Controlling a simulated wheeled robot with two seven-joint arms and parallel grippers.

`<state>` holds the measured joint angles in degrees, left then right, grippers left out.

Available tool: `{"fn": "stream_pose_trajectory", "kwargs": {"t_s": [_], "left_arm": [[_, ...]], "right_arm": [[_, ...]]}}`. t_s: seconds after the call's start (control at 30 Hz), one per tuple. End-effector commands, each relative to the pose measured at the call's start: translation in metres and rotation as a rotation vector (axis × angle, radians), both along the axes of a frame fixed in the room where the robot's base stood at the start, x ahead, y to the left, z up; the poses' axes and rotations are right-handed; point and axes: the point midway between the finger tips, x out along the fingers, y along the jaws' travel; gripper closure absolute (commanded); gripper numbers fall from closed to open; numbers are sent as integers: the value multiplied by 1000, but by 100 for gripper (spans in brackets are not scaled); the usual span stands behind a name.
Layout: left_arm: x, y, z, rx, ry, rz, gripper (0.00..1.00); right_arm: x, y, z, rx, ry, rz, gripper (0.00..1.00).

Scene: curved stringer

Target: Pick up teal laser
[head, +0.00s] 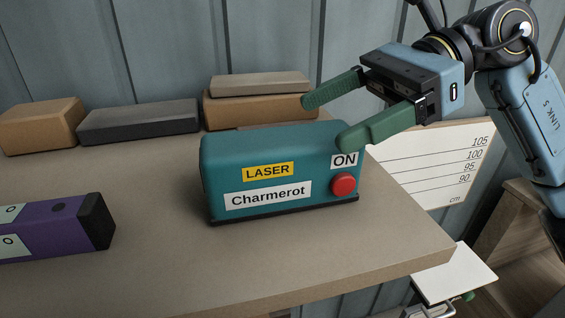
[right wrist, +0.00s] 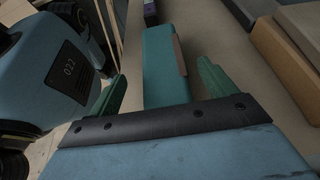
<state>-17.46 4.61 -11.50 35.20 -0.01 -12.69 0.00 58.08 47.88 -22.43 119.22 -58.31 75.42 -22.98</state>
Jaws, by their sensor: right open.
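The teal laser (head: 275,150) is a box with a dark base, standing upright on the table. Its front has a yellow LASER label, a white Charmerot label, an ON label and a red button (head: 343,184). My right gripper (head: 325,119) is open and empty at the laser's upper right end, its green fingers apart. In the head view the near finger overlaps the laser's top right corner. In the right wrist view the laser (right wrist: 164,70) lies ahead between the two fingers (right wrist: 161,85); I cannot tell if either touches it. My left gripper is not in view.
A purple device (head: 55,227) lies at the table's left. Behind the laser are a brown box (head: 40,124), a dark grey slab (head: 138,121) and stacked boxes (head: 255,108). The table (head: 300,262) is clear in front; its right edge is close to the laser.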

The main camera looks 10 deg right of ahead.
Motion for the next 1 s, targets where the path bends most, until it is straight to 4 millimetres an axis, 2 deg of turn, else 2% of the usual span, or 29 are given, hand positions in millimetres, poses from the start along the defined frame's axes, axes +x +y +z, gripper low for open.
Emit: {"fn": "stream_pose_trajectory", "kwargs": {"t_s": [0.1, 0.3, 0.57, 1.0], "left_arm": [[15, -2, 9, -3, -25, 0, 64], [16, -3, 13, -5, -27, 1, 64], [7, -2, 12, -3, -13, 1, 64], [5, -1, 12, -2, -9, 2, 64]], "right_arm": [[0, 17, -6, 0, 2, 6, 16], [0, 40, -16, 0, 1, 3, 16], [0, 42, -19, 0, 0, 1, 16], [0, 42, -18, 0, 0, 1, 73]]}}
